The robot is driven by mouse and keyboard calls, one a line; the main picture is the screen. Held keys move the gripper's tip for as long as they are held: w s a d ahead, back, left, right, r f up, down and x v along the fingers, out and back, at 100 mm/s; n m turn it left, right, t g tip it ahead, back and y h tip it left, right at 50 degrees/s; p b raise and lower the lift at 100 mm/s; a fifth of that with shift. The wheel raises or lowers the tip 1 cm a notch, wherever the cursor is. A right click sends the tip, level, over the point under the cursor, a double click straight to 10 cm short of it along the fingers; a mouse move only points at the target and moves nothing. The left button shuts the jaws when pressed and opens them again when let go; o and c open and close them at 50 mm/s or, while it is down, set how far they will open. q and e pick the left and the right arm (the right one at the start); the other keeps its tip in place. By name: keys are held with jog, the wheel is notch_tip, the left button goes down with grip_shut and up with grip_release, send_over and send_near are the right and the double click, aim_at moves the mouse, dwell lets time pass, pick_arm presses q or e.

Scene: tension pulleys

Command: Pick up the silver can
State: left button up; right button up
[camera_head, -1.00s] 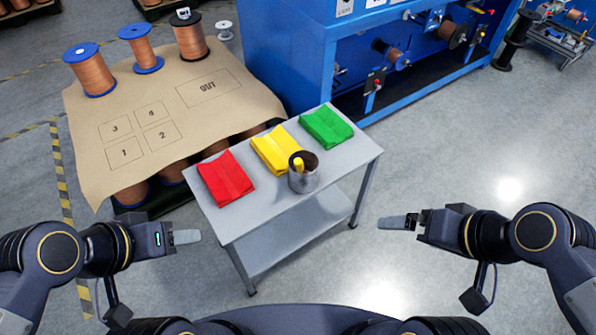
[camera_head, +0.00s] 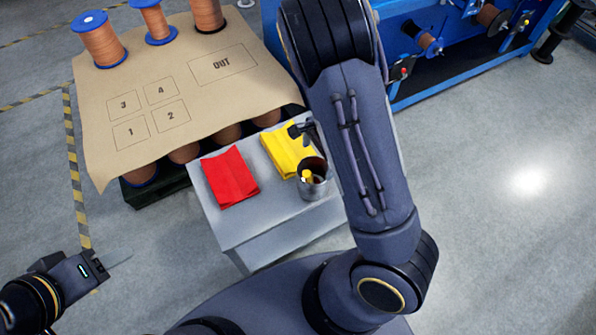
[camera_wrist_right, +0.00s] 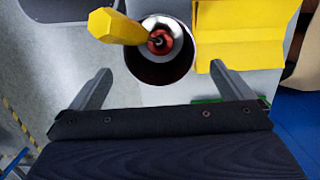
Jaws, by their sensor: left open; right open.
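The silver can (camera_head: 313,188) stands upright on the small grey table, in front of the yellow cloth, with a yellow-handled tool (camera_head: 306,175) inside it. In the right wrist view the open can (camera_wrist_right: 160,76) shows from above, with the yellow handle (camera_wrist_right: 117,26) and a red and dark part inside. My right gripper (camera_wrist_right: 164,88) is open, its two fingers spread to either side of the can's near rim, apart from it. In the head view my right arm hides most of that gripper. My left gripper (camera_head: 118,264) is at the lower left, away from the table.
A red cloth (camera_head: 229,177) and a yellow cloth (camera_head: 285,152) lie on the grey table (camera_head: 265,218). A brown-covered table (camera_head: 215,100) with copper spools stands behind left. A blue rack (camera_head: 440,55) stands at the back. Floor on the right is clear.

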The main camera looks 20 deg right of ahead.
jog(key=f, duration=0.2)
jog(key=f+b, duration=0.1)
jog(key=f, duration=0.2)
jog(key=a+f, duration=0.1)
jog(key=f, duration=0.1)
jog(key=shift+a+f, duration=0.1)
jog(key=shift+f, duration=0.3)
jog(key=shift+s, duration=0.1)
jog(key=shift+c, duration=0.3)
jog(key=c, duration=1)
jog(key=shift+c, duration=0.2)
jog(key=shift+r, duration=0.15)
